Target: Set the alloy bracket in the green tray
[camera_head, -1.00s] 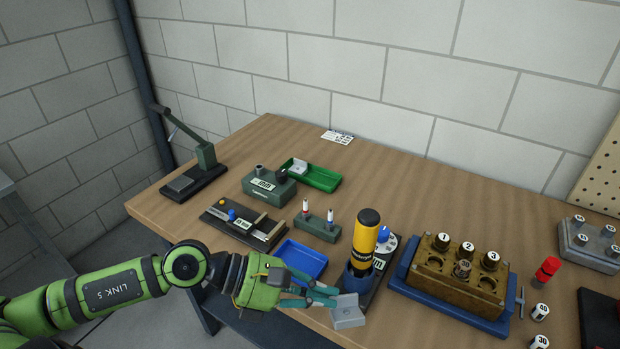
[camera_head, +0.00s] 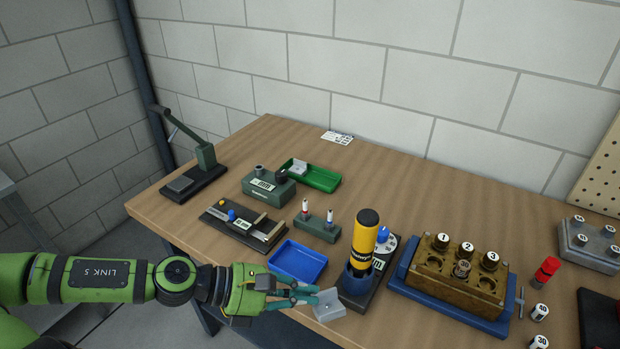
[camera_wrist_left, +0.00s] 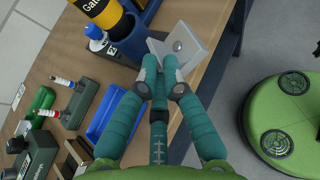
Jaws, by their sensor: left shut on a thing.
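My left gripper (camera_head: 306,295) is shut on a pale grey metal bracket (camera_head: 328,305) near the table's front edge. In the left wrist view the bracket (camera_wrist_left: 183,46) sticks out past the closed fingertips (camera_wrist_left: 160,72) and shows a round hole. The green tray (camera_head: 322,179) lies further back on the table, left of the middle, and a light grey piece sits at its left end. The tray also shows partly in the left wrist view (camera_wrist_left: 42,101). My right gripper is in neither view.
A blue tray (camera_head: 297,262) lies just behind my left gripper. A yellow and black bottle (camera_head: 364,240) stands in a blue holder right of the bracket. A two-post green block (camera_head: 317,228) and a dark green meter box (camera_head: 268,187) stand before the green tray.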

